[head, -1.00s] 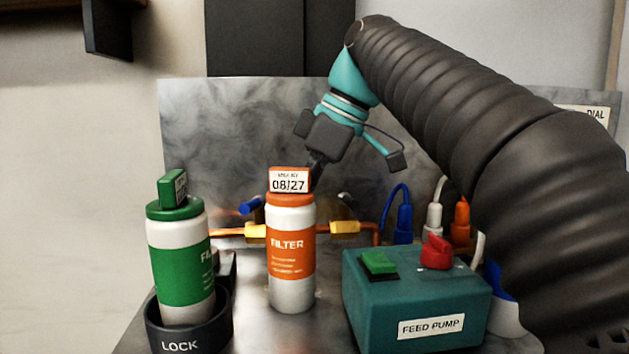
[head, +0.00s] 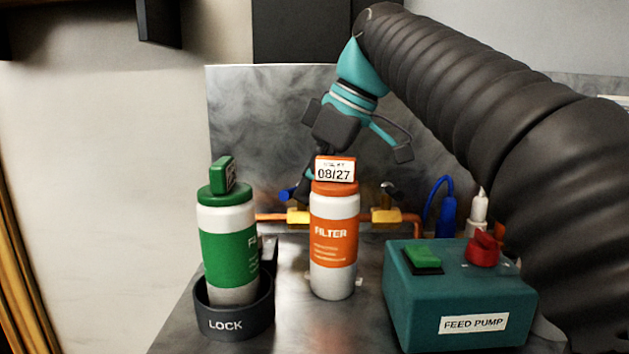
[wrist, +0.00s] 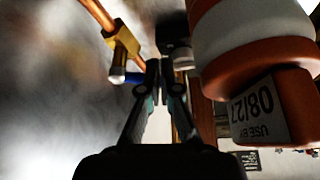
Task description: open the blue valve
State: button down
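The blue valve's handle (head: 287,194) is a short blue lever on a brass valve body (head: 298,215) at the left of the copper pipe, behind the orange filter. In the wrist view the blue handle (wrist: 134,78) points from the brass body (wrist: 122,42) towards my left finger, which hides its end. My gripper (head: 303,194) reaches down behind the orange filter, just right of the handle. In the wrist view my gripper (wrist: 160,66) has its fingertips together with nothing visible between them. I cannot tell whether a finger touches the handle.
The orange filter (head: 334,235) stands close in front of my gripper. A green filter (head: 228,250) sits in the dark LOCK ring (head: 262,318) at left. The feed pump box (head: 460,300) is at right. A second brass valve (head: 386,215) has a dark handle. A metal panel (head: 240,130) stands behind.

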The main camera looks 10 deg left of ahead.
dwell(0.3)
jog(key=v, duration=0.7)
jog(key=shift+r, duration=0.2)
dwell(0.3)
jog(key=r, duration=0.1)
jog(key=d+r+m+p, duration=0.1)
jog(key=r+p, duration=0.1)
jog(key=shift+s+d+t, duration=0.15)
jog(key=shift+s+t, duration=0.15)
jog(key=shift+s, duration=0.1)
jog(key=b+x, duration=0.3)
jog(key=x, duration=0.7)
jog(key=shift+b, duration=0.3)
